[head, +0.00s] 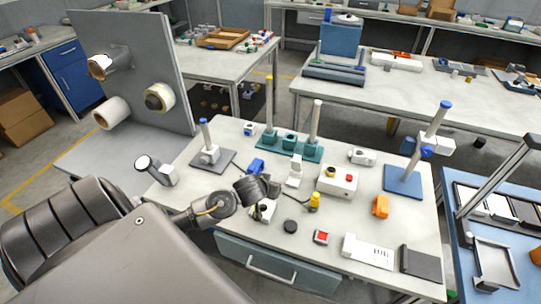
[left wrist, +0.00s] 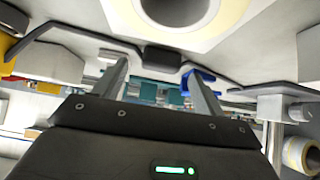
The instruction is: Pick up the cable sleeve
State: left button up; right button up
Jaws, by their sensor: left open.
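No part is clearly marked as the cable sleeve, and I cannot tell which small item it is. My left gripper (head: 272,186) is low over the middle of the workbench (head: 225,135). In the left wrist view its two fingers (left wrist: 160,75) stand apart with nothing seen held between them. A white part (head: 263,211) sits just below the gripper, partly hidden by it. A large pale ring-shaped part (left wrist: 235,15) is close at the top of the left wrist view. A blue piece (head: 255,165) lies behind the gripper. My right gripper is not in view.
A white box with a red button (head: 337,181), a yellow part (head: 314,202), a black disc (head: 290,226) and a red-topped switch (head: 321,237) stand nearby. Teal-based posts (head: 269,105) rise behind. A grey upright panel (head: 150,65) with rolls is at left.

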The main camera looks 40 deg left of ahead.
pick_arm(q)
jog(key=shift+x, duration=0.9)
jog(key=shift+s, duration=0.1)
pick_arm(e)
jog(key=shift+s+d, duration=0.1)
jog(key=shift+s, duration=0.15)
pick_arm(q)
jog(key=shift+c, duration=0.3)
jog(key=c, duration=1)
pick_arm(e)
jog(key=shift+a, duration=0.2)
